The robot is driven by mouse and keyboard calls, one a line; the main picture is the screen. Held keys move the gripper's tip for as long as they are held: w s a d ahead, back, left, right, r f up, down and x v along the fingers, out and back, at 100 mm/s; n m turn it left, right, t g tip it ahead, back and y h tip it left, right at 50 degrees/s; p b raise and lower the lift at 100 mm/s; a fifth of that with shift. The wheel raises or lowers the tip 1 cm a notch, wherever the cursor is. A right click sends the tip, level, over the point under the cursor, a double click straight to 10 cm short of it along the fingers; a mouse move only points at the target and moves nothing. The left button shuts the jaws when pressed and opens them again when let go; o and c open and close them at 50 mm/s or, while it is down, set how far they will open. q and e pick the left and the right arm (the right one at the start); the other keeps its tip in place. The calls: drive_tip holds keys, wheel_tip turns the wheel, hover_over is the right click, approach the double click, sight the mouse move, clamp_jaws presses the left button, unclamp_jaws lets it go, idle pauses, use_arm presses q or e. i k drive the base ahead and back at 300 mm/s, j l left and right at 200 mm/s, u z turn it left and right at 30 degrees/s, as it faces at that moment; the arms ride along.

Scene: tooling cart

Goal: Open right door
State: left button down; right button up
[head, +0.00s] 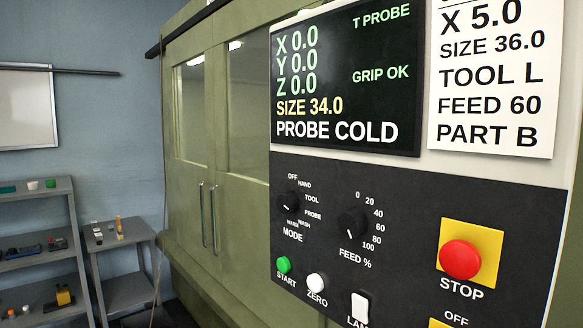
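The machine's green double doors stand left of the control panel in the head view, seen at a steep angle. The right door (240,178) has a window and a vertical metal handle (215,217); its right part is hidden behind the panel. The left door (187,172) has its own handle (203,214) close beside the other one. Both doors look shut, meeting between the two handles. Neither of my grippers is in view.
The control panel (405,240) juts out at the right, with knobs, buttons and a red STOP button (461,260). Its screen (345,80) reads PROBE COLD. A grey shelf (40,192) and a small cart (125,235) stand at the left, near the blue wall.

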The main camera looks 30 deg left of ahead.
sight(243, 202)
drive_tip(key=i+j, duration=0.15)
drive_tip(key=j, duration=0.3)
drive_tip(key=i+j, duration=0.1)
drive_tip(key=j, duration=0.3)
drive_tip(key=i+j, duration=0.15)
drive_tip(key=j, duration=0.3)
drive_tip(key=i+j, duration=0.1)
drive_tip(key=j, duration=0.3)
